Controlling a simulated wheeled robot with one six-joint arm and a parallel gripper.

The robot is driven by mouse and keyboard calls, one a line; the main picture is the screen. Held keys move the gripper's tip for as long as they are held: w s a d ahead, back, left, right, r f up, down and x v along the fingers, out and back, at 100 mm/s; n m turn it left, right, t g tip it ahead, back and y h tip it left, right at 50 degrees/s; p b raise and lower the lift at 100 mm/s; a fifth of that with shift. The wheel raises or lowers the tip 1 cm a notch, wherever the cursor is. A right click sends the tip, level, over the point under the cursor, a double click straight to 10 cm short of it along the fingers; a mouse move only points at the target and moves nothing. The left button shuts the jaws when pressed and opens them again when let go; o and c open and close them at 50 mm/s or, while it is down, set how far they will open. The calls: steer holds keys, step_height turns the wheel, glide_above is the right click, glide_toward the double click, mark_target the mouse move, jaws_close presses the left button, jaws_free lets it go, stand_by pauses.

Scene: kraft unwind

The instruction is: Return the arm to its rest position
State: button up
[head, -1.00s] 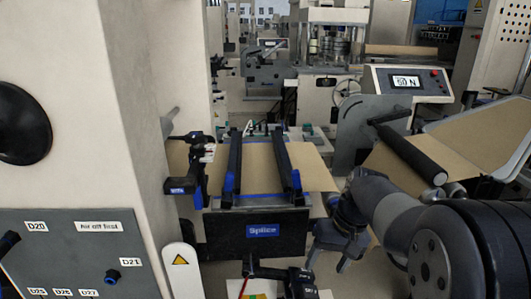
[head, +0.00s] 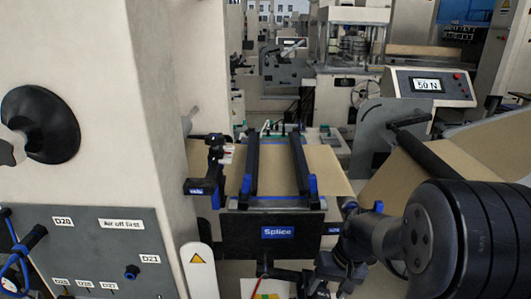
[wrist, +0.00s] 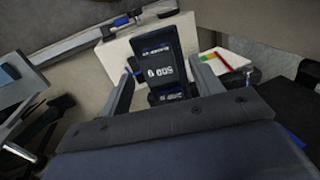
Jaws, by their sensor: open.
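My arm reaches in from the right edge of the head view. My gripper (head: 335,285) hangs low in front of the splice table, partly cut off by the bottom edge. In the wrist view my gripper (wrist: 162,68) shows two grey fingers spread apart. A dark handheld-looking device with white upside-down lettering (wrist: 160,70) shows between and beyond the fingers. I see no finger closed on it, and its distance from them is unclear.
The splice table's dark front panel (head: 268,236) stands left of my arm. Brown kraft web (head: 325,165) lies across the table. A roller (head: 425,155) is near my arm at right. A beige machine column (head: 110,110) with a knob panel (head: 95,250) fills the left.

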steer(key=shift+d+r, duration=0.1)
steer(key=shift+r, duration=0.25)
